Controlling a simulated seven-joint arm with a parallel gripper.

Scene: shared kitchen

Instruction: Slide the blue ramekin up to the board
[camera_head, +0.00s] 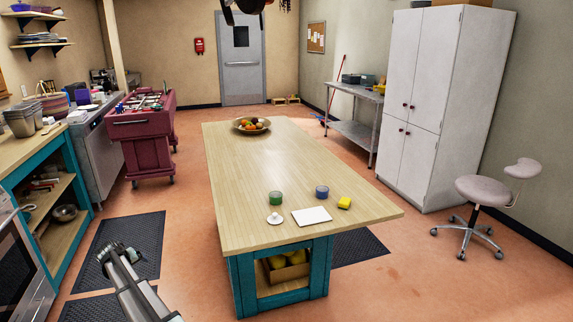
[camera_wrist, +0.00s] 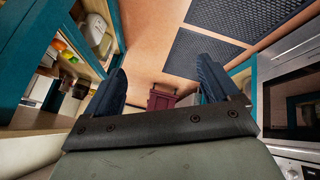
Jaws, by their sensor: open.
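The blue ramekin (camera_head: 322,191) stands on the wooden island table (camera_head: 250,170), towards its near end. The white board (camera_head: 311,216) lies flat on the table, nearer to me and slightly left of the ramekin, with a small gap of bare wood between them. My gripper (camera_head: 112,252) is at the lower left in the head view, well away from the table top and over the floor. In the wrist view my gripper (camera_wrist: 163,82) is open, with its two dark fingers spread and nothing between them.
A green ramekin (camera_head: 277,198), a small white item (camera_head: 274,218) and a yellow sponge (camera_head: 344,203) are close around the board. A fruit bowl (camera_head: 251,125) stands at the table's far end. The table's middle is clear. A stool (camera_head: 478,196) stands at the right.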

